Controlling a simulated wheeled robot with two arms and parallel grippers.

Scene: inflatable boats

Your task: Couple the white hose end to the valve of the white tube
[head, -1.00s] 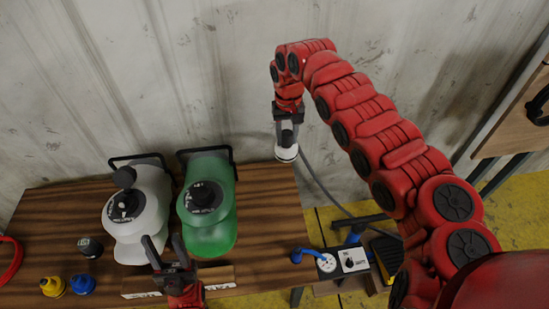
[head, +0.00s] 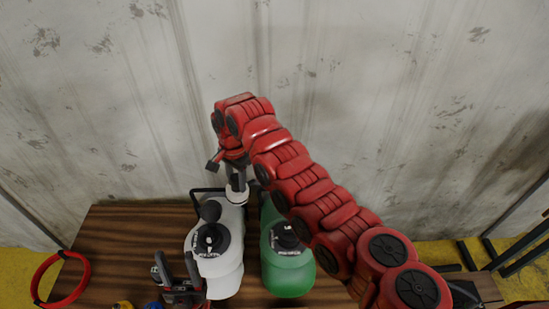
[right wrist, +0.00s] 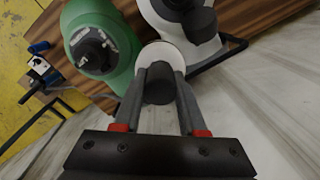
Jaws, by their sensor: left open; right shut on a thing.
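The white tube (head: 222,270) stands on the table with its black valve (head: 211,237) on top and a round black cap (head: 210,211) beside the valve. In the right wrist view the white tube (right wrist: 158,18) is at the upper right. My right gripper (head: 236,178) is shut on the white hose end (head: 237,197), above and behind the white tube. The hose end's pale rim (right wrist: 172,52) shows between the fingers in the right wrist view; it is apart from the valve. My left gripper (head: 175,268) is open and empty, at the white tube's front left.
The green tube (head: 288,272) stands right of the white one, partly behind my right arm. A red ring (head: 75,293) lies at the table's left. Blue and yellow caps (head: 123,304) are at the front edge. A black frame (right wrist: 222,55) rises behind the white tube.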

